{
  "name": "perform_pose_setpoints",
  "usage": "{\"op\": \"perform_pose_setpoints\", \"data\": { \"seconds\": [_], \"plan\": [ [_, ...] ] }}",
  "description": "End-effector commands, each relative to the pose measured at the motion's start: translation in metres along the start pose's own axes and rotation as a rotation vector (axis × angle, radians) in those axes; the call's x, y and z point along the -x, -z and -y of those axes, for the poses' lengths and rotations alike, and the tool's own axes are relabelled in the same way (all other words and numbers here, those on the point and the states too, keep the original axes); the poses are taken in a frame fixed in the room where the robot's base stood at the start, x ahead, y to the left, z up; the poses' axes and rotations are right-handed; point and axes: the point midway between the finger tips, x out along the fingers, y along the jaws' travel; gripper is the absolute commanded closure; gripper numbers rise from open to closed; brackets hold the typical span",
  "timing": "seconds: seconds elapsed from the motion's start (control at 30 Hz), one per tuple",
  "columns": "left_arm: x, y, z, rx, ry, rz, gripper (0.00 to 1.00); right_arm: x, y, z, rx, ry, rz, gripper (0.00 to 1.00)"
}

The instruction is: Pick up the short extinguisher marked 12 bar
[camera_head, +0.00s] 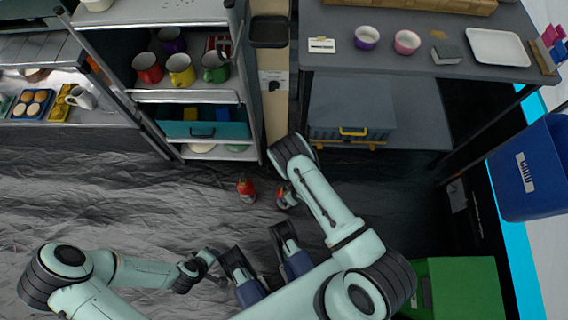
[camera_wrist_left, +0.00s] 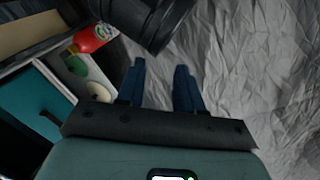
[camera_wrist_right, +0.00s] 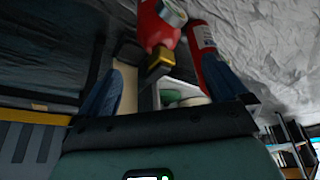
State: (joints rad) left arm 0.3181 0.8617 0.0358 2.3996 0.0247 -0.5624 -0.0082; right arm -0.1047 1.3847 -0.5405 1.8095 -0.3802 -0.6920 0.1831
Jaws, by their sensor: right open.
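Two small red extinguishers stand on the floor in the head view, a left one (camera_head: 247,188) and a right one (camera_head: 284,201) partly hidden by my right arm. In the right wrist view, one red extinguisher (camera_wrist_right: 153,28), with a round dial and a yellow-and-black top, is ahead between my fingers. A second one (camera_wrist_right: 204,42) is partly behind the right-hand finger. I cannot read any bar marking. My right gripper (camera_wrist_right: 165,78) is open, with nothing held.
A shelf unit with coloured mugs (camera_head: 181,70) and a teal drawer (camera_head: 203,130) stands behind the extinguishers. A grey box (camera_head: 350,105) sits under the table (camera_head: 400,70) at right. A green box (camera_head: 460,288) is lower right. Crumpled grey floor (camera_head: 120,200) is free at left.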

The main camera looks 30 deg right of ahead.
Motion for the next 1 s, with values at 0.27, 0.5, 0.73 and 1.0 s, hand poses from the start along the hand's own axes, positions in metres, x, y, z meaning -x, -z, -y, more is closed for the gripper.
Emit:
{"op": "perform_pose_setpoints", "data": {
  "seconds": [0.27, 0.5, 0.73, 1.0],
  "plan": [
    [-0.023, 0.025, 0.01, 0.009, 0.01, -0.072, 0.64, -0.047, -0.002, 0.0, -0.001, -0.001, 0.004, 0.0],
    [-0.032, 0.019, 0.018, 0.017, 0.023, -0.051, 0.64, -0.062, 0.0, 0.0, -0.001, 0.0, 0.003, 0.0],
    [-0.052, -0.011, 0.041, 0.042, 0.064, 0.044, 0.64, -0.092, 0.002, -0.001, -0.002, -0.001, 0.004, 0.0],
    [-0.057, -0.023, 0.05, 0.054, 0.08, 0.082, 0.64, -0.103, 0.004, -0.001, -0.003, -0.001, 0.004, 0.0]
  ]
}}
